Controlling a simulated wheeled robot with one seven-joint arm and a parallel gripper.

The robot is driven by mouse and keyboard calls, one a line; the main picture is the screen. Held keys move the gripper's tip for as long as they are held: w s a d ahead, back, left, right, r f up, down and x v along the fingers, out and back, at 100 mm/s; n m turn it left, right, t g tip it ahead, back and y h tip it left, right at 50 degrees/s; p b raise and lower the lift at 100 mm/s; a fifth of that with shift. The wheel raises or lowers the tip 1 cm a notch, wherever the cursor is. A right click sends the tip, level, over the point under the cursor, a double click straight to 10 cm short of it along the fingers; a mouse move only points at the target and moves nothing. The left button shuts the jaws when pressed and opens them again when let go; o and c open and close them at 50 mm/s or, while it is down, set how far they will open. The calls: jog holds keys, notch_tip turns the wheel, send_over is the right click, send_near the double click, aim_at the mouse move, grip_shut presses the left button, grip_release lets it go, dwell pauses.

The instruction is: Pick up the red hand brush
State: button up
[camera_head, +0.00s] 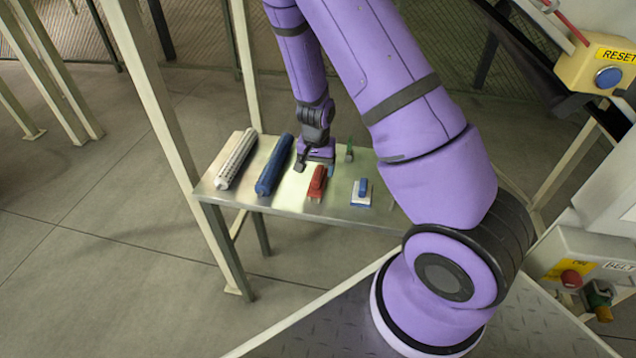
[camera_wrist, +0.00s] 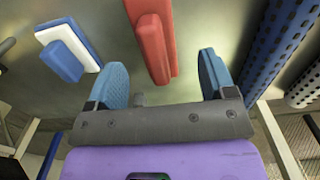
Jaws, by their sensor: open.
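The red hand brush (camera_head: 317,184) lies on a small metal table (camera_head: 285,203), between a blue roll and a blue-and-white block. In the wrist view the red brush (camera_wrist: 152,38) is ahead of my gripper, reaching the top edge of the picture. My gripper (camera_wrist: 163,82) is open, its two blue-padded fingers apart with nothing gripped. The brush's near end lies in line with the gap between them. In the head view my gripper (camera_head: 308,162) is over the table, at the far end of the brush.
A blue perforated roll (camera_head: 273,165) and a white one (camera_head: 237,160) lie left of the brush. A blue-and-white block (camera_head: 362,192) lies right of it. A small green item (camera_head: 349,151) stands behind. A pale post (camera_head: 165,120) rises by the table's left side.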

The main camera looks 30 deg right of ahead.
aim_at(318, 173)
jog(key=shift+d+f, duration=0.2)
jog(key=shift+f, duration=2.8)
jog(key=c, duration=1)
jog(key=shift+c, duration=0.2)
jog(key=shift+r, duration=0.15)
notch_tip(318, 173, up, 10)
jog(key=shift+f, duration=0.1)
jog(key=shift+o, duration=0.6)
